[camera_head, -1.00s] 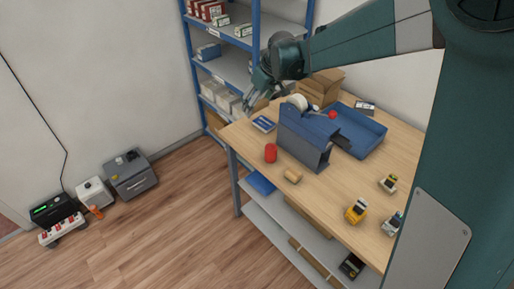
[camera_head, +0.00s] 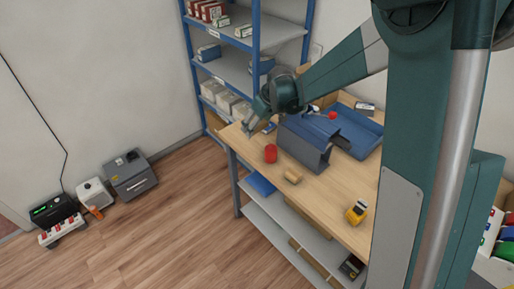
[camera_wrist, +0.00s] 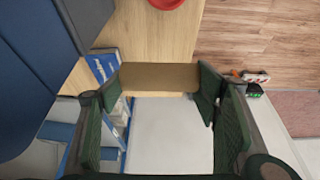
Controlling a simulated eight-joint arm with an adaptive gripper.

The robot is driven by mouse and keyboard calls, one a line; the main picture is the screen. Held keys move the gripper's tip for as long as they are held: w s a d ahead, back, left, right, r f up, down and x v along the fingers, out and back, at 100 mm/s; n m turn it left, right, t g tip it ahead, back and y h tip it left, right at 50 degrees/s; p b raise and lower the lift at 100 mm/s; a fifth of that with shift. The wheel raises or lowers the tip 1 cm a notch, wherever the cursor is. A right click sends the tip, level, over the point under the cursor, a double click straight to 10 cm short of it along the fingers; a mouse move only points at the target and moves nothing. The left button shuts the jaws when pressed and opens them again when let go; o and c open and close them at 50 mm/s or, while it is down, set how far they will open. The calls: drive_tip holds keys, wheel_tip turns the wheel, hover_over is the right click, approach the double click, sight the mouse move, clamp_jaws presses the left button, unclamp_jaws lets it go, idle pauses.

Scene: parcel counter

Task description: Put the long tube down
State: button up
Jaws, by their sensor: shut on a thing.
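My gripper (camera_head: 250,127) is at the back left corner of the wooden table, in the head view. In the wrist view my gripper (camera_wrist: 160,88) has its two green-padded fingers apart with a plain brown piece, which I take to be the long tube (camera_wrist: 160,76), spanning between them. Only a short part of it shows, so its length and ends cannot be told. In the head view it is too small to make out. Whether it touches the tabletop (camera_head: 330,190) cannot be told.
A red can (camera_head: 270,154) and a small tan roll (camera_head: 293,177) are on the table's near left side. A grey-blue open-ended holder (camera_head: 303,146) and a blue tray (camera_head: 362,133) are to the right. A blue-framed shelf (camera_head: 256,50) stands behind. A yellow-black item (camera_head: 357,212) lies nearer.

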hover_over(255, 146)
drive_tip(key=s+d, duration=0.1)
drive_tip(key=shift+f, duration=3.1)
drive_tip(key=shift+f, duration=1.85)
drive_tip(key=shift+f+b, duration=0.2)
drive_tip(key=shift+b, duration=0.25)
drive_tip(key=o, duration=0.7)
drive_tip(key=shift+r, duration=0.25)
drive_tip(key=shift+v, duration=0.85)
drive_tip(key=shift+s+d+r+p, duration=0.1)
drive_tip(key=shift+r+p, duration=0.15)
drive_tip(key=shift+r, duration=1.8)
drive_tip(key=shift+s+d+r+p, duration=0.1)
drive_tip(key=shift+r+p, duration=0.1)
drive_tip(key=shift+r, duration=1.8)
